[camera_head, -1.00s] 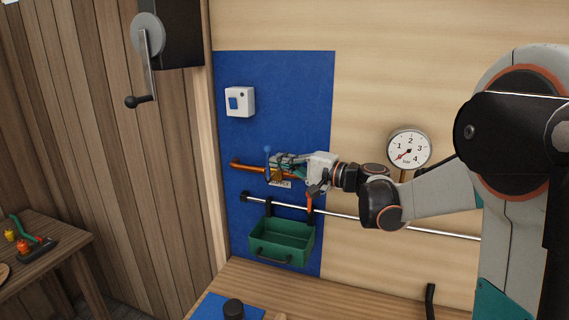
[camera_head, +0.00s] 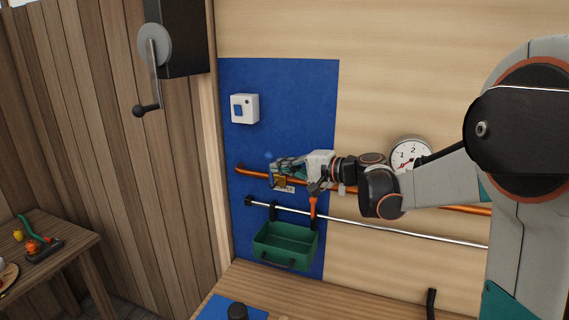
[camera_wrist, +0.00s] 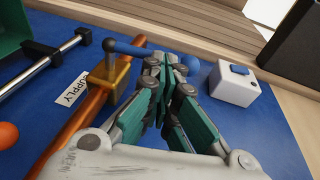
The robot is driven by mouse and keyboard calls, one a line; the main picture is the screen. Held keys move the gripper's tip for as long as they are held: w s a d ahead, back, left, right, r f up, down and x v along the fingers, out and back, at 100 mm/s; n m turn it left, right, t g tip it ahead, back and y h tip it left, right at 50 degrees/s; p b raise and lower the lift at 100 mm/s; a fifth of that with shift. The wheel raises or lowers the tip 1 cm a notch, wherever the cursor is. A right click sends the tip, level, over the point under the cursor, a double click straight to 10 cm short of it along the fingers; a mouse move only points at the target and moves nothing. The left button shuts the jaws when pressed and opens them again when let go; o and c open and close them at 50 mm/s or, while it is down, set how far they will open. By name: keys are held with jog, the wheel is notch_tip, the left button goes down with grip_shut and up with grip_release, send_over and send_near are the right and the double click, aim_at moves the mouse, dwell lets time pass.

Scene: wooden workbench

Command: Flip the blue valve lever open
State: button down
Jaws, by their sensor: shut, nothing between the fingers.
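The blue valve lever (camera_wrist: 128,48) sits on a brass valve body (camera_wrist: 108,78) on the copper pipe (camera_wrist: 75,133). In the wrist view the lever runs across the pipe from its pivot, with its ball end (camera_wrist: 191,63) past my fingers. In the head view the lever's ball (camera_head: 268,155) shows just above my gripper (camera_head: 272,168), and most of the bar is hidden. My gripper (camera_wrist: 165,64) is shut and empty. Its fingertips lie over the middle of the lever; I cannot tell whether they touch it.
A white switch box (camera_head: 244,108) is above the valve on the blue panel (camera_head: 290,95). A metal rail (camera_head: 380,226) with a green bin (camera_head: 285,246) and an orange-handled tool (camera_head: 314,204) is below. A gauge (camera_head: 408,153) is partly behind my arm.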

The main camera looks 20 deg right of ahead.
jog(key=w+a+g+h+p, duration=0.1)
jog(key=h+p, duration=0.1)
jog(key=w+a+g+h+p, duration=0.1)
jog(key=g+p, duration=0.1)
jog(key=p, duration=0.1)
jog(key=a+r+n+g+h+p, duration=0.1)
jog(key=a+h+p, duration=0.1)
jog(key=p, duration=0.1)
jog(key=shift+w+a+g+h, duration=0.1)
jog(key=shift+w+g+h, duration=0.2)
jog(key=shift+w+g, duration=0.1)
jog(key=a+f+g+h+p, duration=0.1)
jog(key=h, duration=0.1)
jog(key=w+a+f+g+h+p, duration=0.1)
jog(key=g+h, duration=0.1)
jog(key=w+a+f+n+g+h+p, duration=0.1)
jog(key=h, duration=0.1)
jog(key=shift+w+f+g, duration=0.25)
jog(key=shift+f+g, duration=0.05)
jog(key=shift+f, duration=0.05)
jog(key=shift+a+f, duration=0.1)
jog(key=shift+a, duration=0.05)
jog(key=w+d+r+p+v, duration=0.1)
jog(key=w+p+v, duration=0.2)
jog(key=v, duration=1)
send_over(270, 155)
jog(key=w+a, duration=0.2)
jog(key=a, duration=0.4)
jog(key=shift+w+d, duration=0.15)
jog(key=shift+d, duration=0.05)
